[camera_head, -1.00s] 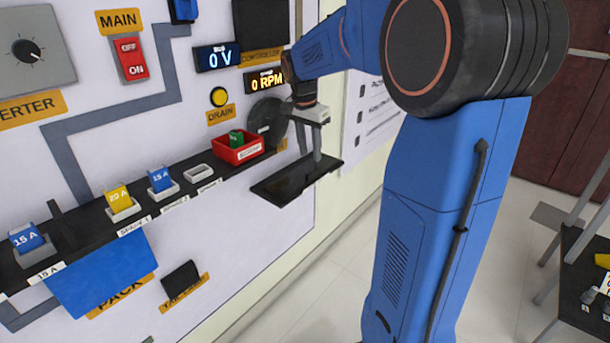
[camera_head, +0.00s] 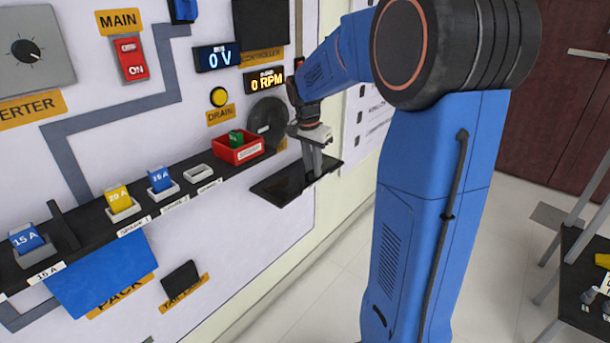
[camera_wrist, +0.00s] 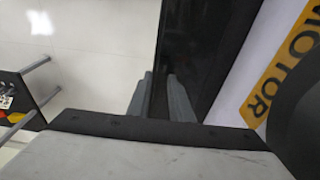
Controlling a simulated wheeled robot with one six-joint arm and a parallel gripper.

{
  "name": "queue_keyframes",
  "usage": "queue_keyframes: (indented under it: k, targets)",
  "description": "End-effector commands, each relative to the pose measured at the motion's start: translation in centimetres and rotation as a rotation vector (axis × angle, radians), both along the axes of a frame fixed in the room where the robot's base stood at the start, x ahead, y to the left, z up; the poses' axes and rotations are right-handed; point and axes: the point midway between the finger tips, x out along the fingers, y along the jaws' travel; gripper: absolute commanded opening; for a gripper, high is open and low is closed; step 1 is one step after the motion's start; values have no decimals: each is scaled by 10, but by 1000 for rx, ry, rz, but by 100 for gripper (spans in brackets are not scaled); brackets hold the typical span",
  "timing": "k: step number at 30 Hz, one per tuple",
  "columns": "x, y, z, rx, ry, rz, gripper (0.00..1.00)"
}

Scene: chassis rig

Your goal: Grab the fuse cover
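A glossy black flat panel (camera_head: 278,190), which looks like the fuse cover, sticks out from the right end of the black rail below the red bin. My gripper (camera_head: 312,174) points down at the panel's right part. In the wrist view my gripper (camera_wrist: 160,100) shows two grey fingers with a gap between them. The dark panel (camera_wrist: 205,60) runs up from the gap, and its near edge lies between or behind the fingers; I cannot tell whether they touch it.
A red bin (camera_head: 226,154) with a green fuse (camera_head: 236,138) sits on the black rail (camera_head: 88,221). Blue and yellow fuses stand further left on it. A round dark motor disc (camera_head: 268,117) is close behind my gripper. A dark table (camera_head: 580,290) stands at the right.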

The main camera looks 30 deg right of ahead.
Motion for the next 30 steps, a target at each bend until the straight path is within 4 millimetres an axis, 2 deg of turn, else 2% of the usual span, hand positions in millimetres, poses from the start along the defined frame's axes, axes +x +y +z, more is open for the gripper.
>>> queue_keyframes:
  k: [1,2,14,20,30]
  targets:
    - [0,0,0,0,0,0,6]
    - [0,0,0,0,0,0,0]
    - [-1,0,3,0,-2,0,0]
    - [-3,-1,23,0,-5,0,0]
    - [-3,-1,70,-1,-3,0,0]
